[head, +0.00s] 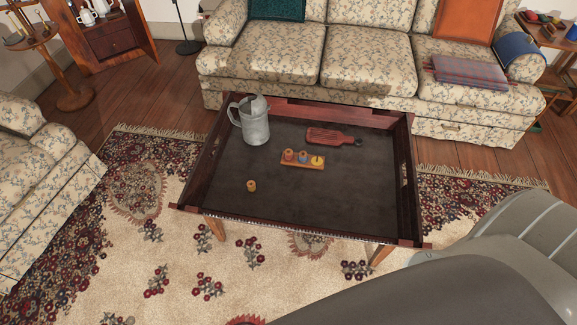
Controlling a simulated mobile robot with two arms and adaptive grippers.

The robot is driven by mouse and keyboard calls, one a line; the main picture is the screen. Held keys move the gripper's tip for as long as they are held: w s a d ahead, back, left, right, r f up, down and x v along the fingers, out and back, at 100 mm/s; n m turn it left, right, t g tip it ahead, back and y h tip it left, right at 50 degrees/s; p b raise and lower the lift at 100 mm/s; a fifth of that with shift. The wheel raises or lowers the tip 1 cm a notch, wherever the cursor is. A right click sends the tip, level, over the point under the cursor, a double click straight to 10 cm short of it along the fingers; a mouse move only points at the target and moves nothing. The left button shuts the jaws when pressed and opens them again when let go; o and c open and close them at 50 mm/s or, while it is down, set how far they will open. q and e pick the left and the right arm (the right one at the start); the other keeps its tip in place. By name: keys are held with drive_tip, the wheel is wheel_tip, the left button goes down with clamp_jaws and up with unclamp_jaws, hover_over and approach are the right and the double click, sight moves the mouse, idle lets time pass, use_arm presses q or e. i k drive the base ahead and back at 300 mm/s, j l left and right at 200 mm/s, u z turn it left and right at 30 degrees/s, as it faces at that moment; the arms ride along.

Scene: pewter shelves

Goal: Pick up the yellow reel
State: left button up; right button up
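A small wooden rack (289,163) lies on the dark coffee table (325,205). It bears several small round pieces in a row. The one at its right end is yellow and looks like the yellow reel (317,161). A blue piece (303,157) and an orange-red piece (289,155) sit to its left. A separate amber-yellow reel-like piece (251,186) stands alone on the tabletop, nearer and to the left. Neither gripper is in view.
The table has a raised wooden rim. A grey metal jug (254,127) stands at its back left, and a red paddle-shaped board (328,137) lies behind the rack. The tabletop's front right is clear. A floral sofa (270,55) stands behind, and an armchair (40,185) at left.

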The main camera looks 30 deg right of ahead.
sight(251, 185)
drive_tip(key=k+l+u, duration=0.2)
drive_tip(key=l, duration=0.15)
drive_tip(key=k+l+u, duration=0.1)
drive_tip(key=l+u, duration=0.15)
drive_tip(key=l, duration=0.15)
drive_tip(key=k+l+u, duration=0.2)
drive_tip(key=l, duration=0.1)
